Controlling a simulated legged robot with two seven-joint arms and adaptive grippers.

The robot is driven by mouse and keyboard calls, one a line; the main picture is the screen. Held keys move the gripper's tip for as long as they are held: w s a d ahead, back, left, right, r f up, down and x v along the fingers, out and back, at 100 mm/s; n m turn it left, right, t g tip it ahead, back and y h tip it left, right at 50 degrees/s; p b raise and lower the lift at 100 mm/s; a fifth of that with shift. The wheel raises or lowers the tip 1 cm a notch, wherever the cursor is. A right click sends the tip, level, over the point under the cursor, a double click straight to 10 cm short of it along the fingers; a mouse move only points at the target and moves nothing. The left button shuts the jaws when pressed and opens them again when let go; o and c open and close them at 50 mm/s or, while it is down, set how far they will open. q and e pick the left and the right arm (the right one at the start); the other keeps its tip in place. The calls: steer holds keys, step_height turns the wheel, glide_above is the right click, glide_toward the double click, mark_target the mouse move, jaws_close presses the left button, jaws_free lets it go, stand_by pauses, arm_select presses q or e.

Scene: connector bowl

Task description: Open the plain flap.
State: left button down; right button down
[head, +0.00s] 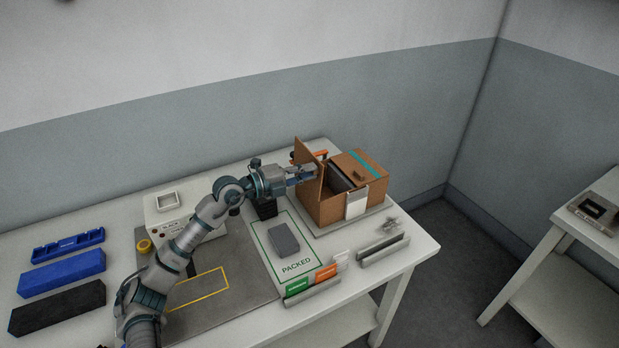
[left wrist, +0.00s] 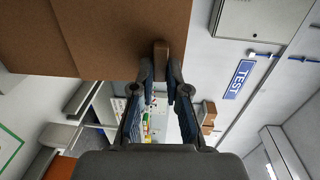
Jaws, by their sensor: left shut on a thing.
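A brown cardboard box (head: 322,211) stands at the right end of the table. Its plain flap (head: 308,158) stands raised, roughly upright, at the box's left side. The other flap (head: 362,165), with a teal stripe and a small brown tab, lies over the right part. A dark thing shows in the opening between them. My left gripper (head: 312,172) is at the plain flap's left face. In the left wrist view, its fingers (left wrist: 160,82) are shut on a brown tab (left wrist: 161,57) on the flap (left wrist: 110,35). My right gripper is not in view.
A grey block (head: 284,239) lies on the PACKED mat (head: 297,268), left of the box. A grey rail (head: 384,250) lies in front of the box. Blue and black pieces (head: 62,272) lie at the far left.

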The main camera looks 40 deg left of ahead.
arm_select(q)
steer(key=shift+s+a+f, duration=0.15)
steer(key=shift+s+a, duration=0.1)
steer(key=shift+a, duration=0.15)
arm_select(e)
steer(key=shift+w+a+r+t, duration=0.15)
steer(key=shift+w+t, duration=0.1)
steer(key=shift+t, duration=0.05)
arm_select(q)
steer(key=shift+s+a+f, duration=0.1)
steer(key=shift+s+f, duration=0.1)
steer(key=shift+s, duration=0.05)
steer(key=c, duration=1.3)
jaws_free()
steer(key=shift+o, duration=0.7)
steer(key=shift+w+a+f, duration=0.1)
steer(key=shift+a+f, duration=0.05)
steer(key=shift+a, duration=0.05)
steer(key=v, duration=0.7)
steer(key=shift+a, duration=0.25)
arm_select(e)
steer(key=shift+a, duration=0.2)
arm_select(q)
steer(key=shift+a, duration=0.15)
